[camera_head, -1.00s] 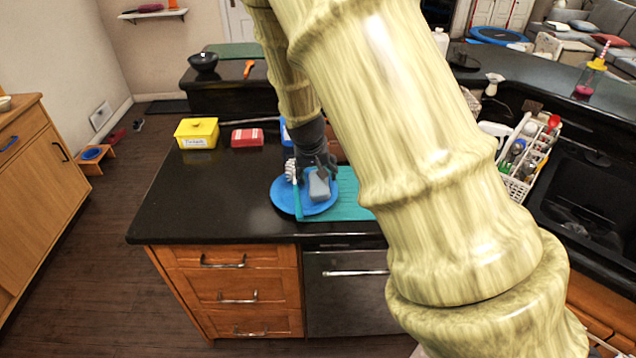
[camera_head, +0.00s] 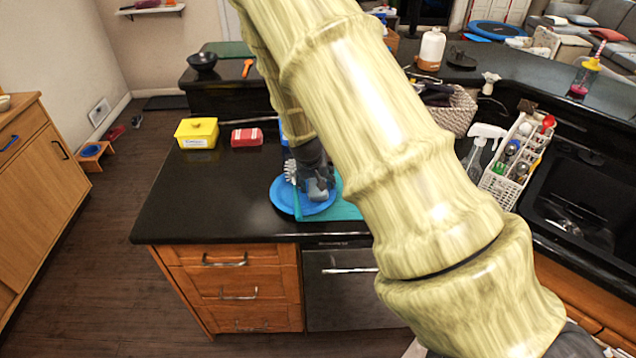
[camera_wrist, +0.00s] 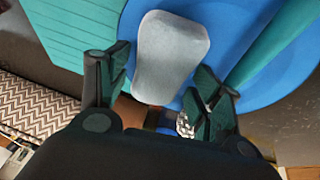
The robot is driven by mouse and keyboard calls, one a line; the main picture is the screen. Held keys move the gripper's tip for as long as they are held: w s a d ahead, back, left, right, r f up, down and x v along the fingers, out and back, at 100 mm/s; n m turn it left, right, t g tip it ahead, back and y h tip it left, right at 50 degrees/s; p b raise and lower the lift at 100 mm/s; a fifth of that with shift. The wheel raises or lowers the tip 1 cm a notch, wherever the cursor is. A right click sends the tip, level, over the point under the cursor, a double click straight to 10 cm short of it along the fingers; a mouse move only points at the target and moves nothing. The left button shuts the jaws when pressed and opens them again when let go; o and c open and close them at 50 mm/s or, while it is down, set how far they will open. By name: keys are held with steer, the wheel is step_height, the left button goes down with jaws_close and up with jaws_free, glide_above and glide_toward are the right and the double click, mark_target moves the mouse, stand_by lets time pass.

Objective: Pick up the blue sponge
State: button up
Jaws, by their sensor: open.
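A pale grey-blue sponge (camera_wrist: 170,55) lies on a blue plate (camera_wrist: 285,80); no other sponge is clear. In the head view the sponge (camera_head: 317,196) shows only partly beneath my gripper (camera_head: 316,184), at the plate's (camera_head: 283,203) right side. In the wrist view my gripper (camera_wrist: 160,72) is open, with one dark finger on each side of the sponge's near part. The left finger is close to its edge, and a small gap shows at the right finger. I cannot tell whether either finger touches it.
A teal-handled brush (camera_head: 297,205) lies on the plate's left side, beyond the right finger in the wrist view. A teal ribbed mat (camera_head: 347,211) lies beside the plate. A yellow box (camera_head: 197,134) and red packet (camera_head: 247,137) stand behind.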

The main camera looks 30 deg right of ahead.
steer(key=shift+f, duration=0.2)
steer(key=c, duration=0.6)
steer(key=shift+r, duration=0.1)
steer(key=shift+r+b, duration=1.15)
steer(key=shift+r, duration=0.4)
steer(key=s+a+r+b, duration=0.1)
steer(key=s+b, duration=0.4)
steer(key=s, duration=1.1)
steer(key=shift+a+r, duration=0.3)
steer(key=shift+r, duration=0.1)
